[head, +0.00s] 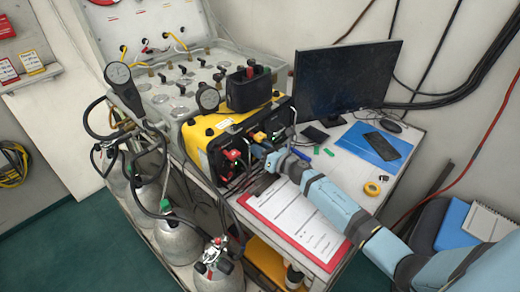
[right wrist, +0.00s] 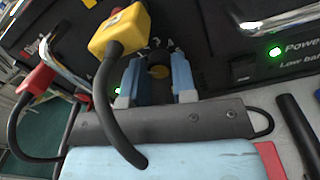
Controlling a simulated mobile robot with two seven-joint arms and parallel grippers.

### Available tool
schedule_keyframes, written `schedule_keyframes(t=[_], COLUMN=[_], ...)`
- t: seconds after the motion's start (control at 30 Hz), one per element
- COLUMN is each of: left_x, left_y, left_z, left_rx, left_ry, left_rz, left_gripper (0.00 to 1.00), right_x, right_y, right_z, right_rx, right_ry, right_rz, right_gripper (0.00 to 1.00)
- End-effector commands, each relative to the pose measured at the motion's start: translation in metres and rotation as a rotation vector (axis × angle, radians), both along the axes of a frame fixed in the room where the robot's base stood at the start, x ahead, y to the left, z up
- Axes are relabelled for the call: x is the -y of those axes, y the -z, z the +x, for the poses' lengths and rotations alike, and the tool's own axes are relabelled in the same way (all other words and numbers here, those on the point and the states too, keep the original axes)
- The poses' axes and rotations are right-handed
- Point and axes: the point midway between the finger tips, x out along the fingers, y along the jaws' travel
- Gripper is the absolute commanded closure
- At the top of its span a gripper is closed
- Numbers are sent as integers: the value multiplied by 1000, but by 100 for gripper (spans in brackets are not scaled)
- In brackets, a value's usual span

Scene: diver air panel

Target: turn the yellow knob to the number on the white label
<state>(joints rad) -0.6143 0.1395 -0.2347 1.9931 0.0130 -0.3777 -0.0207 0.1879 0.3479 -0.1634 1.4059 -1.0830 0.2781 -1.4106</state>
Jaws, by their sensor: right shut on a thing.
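In the head view, my right gripper (head: 273,157) reaches the front of the yellow-and-black air panel box (head: 205,132) and hides the knob. A white label (head: 223,125) sits on the box's yellow top; its writing is too small to read. My left gripper is not in view.
A yellow plug (right wrist: 118,30) with a thick black cable hangs close beside my fingers, and the cable crosses in front of my gripper. A red plug (right wrist: 36,82) is at the left. A clipboard (head: 300,225), monitor (head: 340,80) and blue folder (head: 368,145) are on the table.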

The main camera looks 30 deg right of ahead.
Motion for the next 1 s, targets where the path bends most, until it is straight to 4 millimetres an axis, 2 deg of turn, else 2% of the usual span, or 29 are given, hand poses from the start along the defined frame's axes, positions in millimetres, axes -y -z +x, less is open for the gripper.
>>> schedule_keyframes(t=[1.0], left_x=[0], left_y=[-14], left_z=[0], left_rx=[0], left_ry=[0], left_rz=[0], left_gripper=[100], right_x=[0], right_y=[0], right_z=[0], right_rx=[-318], right_ry=[0], right_rz=[911], right_gripper=[98])
